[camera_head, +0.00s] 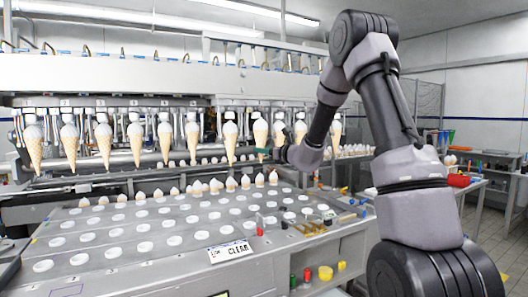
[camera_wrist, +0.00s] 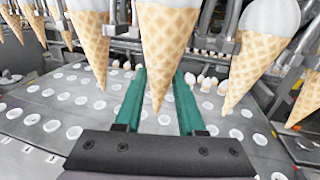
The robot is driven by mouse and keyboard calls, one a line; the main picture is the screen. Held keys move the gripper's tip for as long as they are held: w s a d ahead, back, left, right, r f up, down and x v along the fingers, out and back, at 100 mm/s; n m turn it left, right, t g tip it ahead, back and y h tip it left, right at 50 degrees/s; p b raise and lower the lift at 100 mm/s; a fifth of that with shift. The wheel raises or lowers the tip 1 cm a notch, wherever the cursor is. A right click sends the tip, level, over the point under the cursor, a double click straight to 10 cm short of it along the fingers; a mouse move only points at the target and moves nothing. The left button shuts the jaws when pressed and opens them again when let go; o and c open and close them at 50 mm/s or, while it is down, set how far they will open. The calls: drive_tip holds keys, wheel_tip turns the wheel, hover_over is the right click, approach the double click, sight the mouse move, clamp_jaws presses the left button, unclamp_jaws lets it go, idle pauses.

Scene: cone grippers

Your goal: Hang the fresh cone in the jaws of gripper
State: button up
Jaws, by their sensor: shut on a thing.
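My gripper (camera_wrist: 160,75) has two green fingers, shut on a waffle cone (camera_wrist: 166,40) that points tip down between them. The top of this cone is cut off in the wrist view, so I cannot tell whether a machine jaw also holds it. In the head view my gripper (camera_head: 265,153) is small and partly hidden by my arm, at the row of hanging cones, near a cone (camera_head: 260,131). Other cones with white tops hang tip down from the machine's metal jaws, such as one at the left (camera_head: 33,144) and one at the right in the wrist view (camera_wrist: 262,50).
Below the hanging row is a grey metal plate (camera_head: 110,258) with rows of white round holders (camera_head: 144,246). Several white-topped items (camera_head: 231,183) stand along its back. A sign (camera_head: 230,251) lies at its front. Neighbouring cones hang close on both sides of my gripper.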

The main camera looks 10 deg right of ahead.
drive_tip(key=shift+w, duration=0.15)
drive_tip(key=shift+d+x, duration=0.25)
drive_tip(key=shift+x, duration=1.55)
drive_tip(key=shift+w, duration=0.15)
drive_tip(key=shift+f, duration=0.4)
idle(0.8)
drive_tip(key=o, duration=1.3)
drive_tip(key=s+a+v, duration=0.1)
drive_tip(key=v, duration=0.8)
drive_tip(key=shift+a, duration=0.35)
